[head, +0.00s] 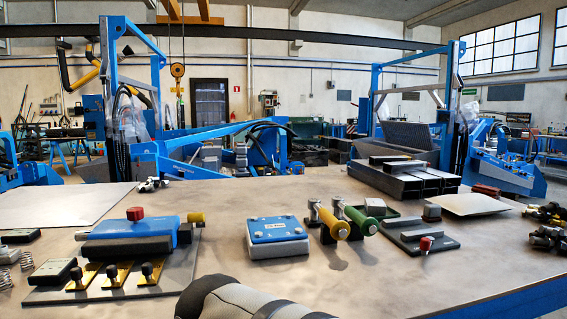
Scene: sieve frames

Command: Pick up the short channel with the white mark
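A stack of dark rectangular channels (405,182) lies at the back right of the table, with open ends facing me. I cannot make out a clear white mark on any channel, so I cannot tell which is the short channel. Neither gripper is in view.
A blue labelled block (277,229) stands mid-table. Yellow-handled (334,223) and green-handled (361,220) tools stand to its right. A dark fixture with a red knob (426,243) sits before the stack. A blue-topped fixture (128,236) is at left. The front right table (440,280) is clear.

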